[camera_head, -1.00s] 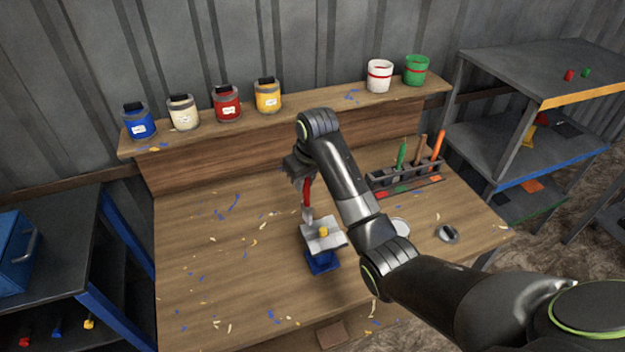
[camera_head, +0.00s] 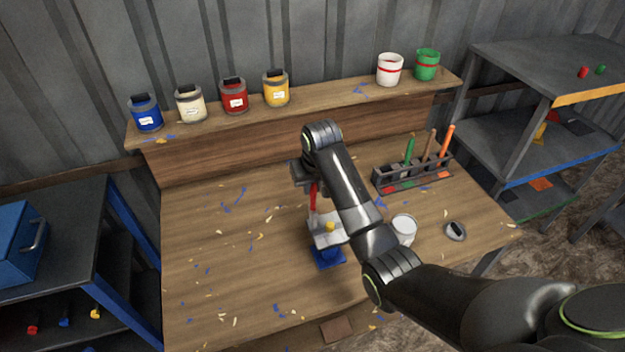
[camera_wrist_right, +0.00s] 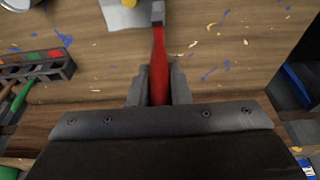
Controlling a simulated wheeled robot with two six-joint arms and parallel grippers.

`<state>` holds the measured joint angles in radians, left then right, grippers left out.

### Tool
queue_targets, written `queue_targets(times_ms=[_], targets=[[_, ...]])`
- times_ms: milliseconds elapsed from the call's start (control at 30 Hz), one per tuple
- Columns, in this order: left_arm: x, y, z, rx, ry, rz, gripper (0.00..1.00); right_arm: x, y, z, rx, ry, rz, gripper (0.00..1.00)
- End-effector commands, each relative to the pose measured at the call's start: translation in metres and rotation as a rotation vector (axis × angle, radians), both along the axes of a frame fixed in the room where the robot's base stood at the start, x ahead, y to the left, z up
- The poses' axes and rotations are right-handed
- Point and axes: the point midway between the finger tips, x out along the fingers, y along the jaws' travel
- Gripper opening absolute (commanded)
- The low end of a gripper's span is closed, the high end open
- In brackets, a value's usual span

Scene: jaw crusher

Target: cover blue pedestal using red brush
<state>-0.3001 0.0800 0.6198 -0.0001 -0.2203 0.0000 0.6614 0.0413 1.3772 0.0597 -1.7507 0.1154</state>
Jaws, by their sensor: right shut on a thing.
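My right gripper (camera_head: 312,180) is shut on the red brush (camera_head: 313,197), which points down over the bench. In the right wrist view the red handle (camera_wrist_right: 159,70) sits between the two fingers (camera_wrist_right: 159,88). The blue pedestal (camera_head: 327,257) stands on the bench, with a grey-white plate (camera_head: 322,235) on top that carries a small yellow piece (camera_head: 330,227). The brush tip is at the plate's far left edge; whether it touches is unclear. In the right wrist view the plate (camera_wrist_right: 125,15) shows at the top, beside the brush's metal ferrule. My left gripper is not in view.
Blue (camera_head: 146,114), cream (camera_head: 190,104), red (camera_head: 234,96) and yellow (camera_head: 276,88) paint jars stand on the back ledge. An open white can (camera_head: 404,229) and a loose lid (camera_head: 456,231) are right of my arm. A tool rack (camera_head: 414,176) is behind. The bench's left is clear.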

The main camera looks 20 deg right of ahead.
Motion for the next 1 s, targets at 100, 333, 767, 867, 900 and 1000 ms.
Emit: queue_targets(times_ms=[100, 333, 767, 867, 900, 1000], targets=[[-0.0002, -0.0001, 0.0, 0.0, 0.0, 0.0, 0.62, -0.0001, 0.0001, -0.0015, 0.0, 0.0, 0.0, 0.0], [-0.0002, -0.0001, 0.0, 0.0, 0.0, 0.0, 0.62, -0.0001, 0.0001, -0.0015, 0.0, 0.0, 0.0, 0.0], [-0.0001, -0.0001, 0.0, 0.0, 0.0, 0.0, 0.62, -0.0003, 0.0001, -0.0039, 0.0, 0.001, 0.0, 0.0], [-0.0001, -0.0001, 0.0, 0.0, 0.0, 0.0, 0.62, -0.0003, 0.0, -0.0056, 0.0, 0.002, 0.0, 0.0], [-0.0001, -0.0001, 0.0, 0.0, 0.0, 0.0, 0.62, -0.0004, 0.0, -0.0062, 0.0, 0.002, 0.0, 0.0], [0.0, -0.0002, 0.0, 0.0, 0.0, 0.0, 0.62, -0.0004, 0.0, -0.0078, 0.0, 0.002, 0.0, 0.0]])
